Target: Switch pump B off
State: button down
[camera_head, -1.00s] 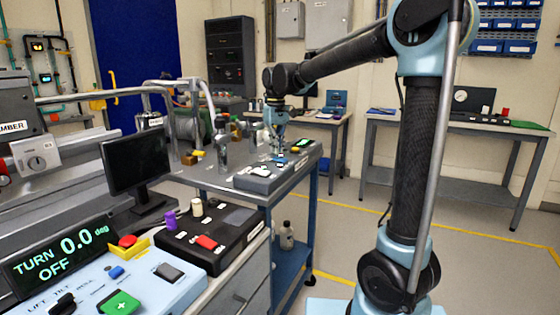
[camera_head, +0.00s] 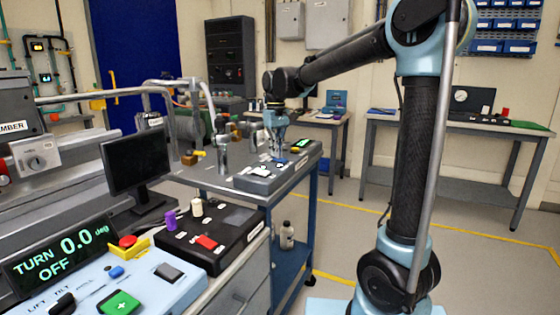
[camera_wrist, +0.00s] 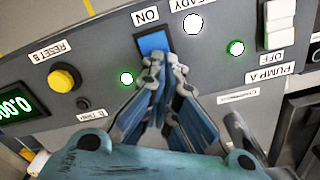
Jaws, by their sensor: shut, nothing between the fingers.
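The pump control box (camera_head: 262,184) sits on the cart and fills much of the wrist view (camera_wrist: 90,36). A blue rocker switch (camera_wrist: 152,42) is below an upside-down ON label (camera_wrist: 146,15). A lit green lamp (camera_wrist: 127,78) and the yellow RESET B button (camera_wrist: 64,78) are beside it. My gripper (camera_wrist: 166,72) is shut and empty, its fingertips at the switch's lower edge; whether they touch is unclear. The fingers hide the area below the switch, and I see no PUMP B label. In the head view my gripper (camera_head: 276,150) is over the box.
A white rocker (camera_wrist: 279,22) labelled PUMP A OFF, with a green lamp (camera_wrist: 236,47), is to the right in the wrist view. A white lamp (camera_wrist: 193,23) lies between the switches. In the head view, a monitor (camera_head: 133,166) and another control panel (camera_head: 118,280) stand at left.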

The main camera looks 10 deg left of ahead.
jog(key=shift+f, duration=0.3)
jog(key=shift+r, duration=3.5)
jog(key=s+d+f+m, duration=0.1)
jog(key=s+d+f, duration=0.25)
jog(key=d, duration=0.35)
jog(key=s+d+f+m+t, duration=0.15)
jog(key=s+d, duration=0.25)
jog(key=d, duration=0.4)
jog(key=s+d+f+m+g, duration=0.1)
jog(key=s+d+f+m, duration=0.2)
jog(key=d, duration=0.4)
jog(key=s+d+f+m+t, duration=0.1)
jog(key=s+d+f, duration=0.4)
jog(key=s+f, duration=0.3)
jog(key=s+d+f+m, duration=0.1)
jog(key=s+d+f, duration=0.5)
jog(key=f, duration=0.3)
jog(key=shift+s+d+t, duration=0.15)
jog(key=shift+s+t, duration=0.2)
jog(key=shift+s, duration=0.55)
jog(key=shift+m, duration=0.25)
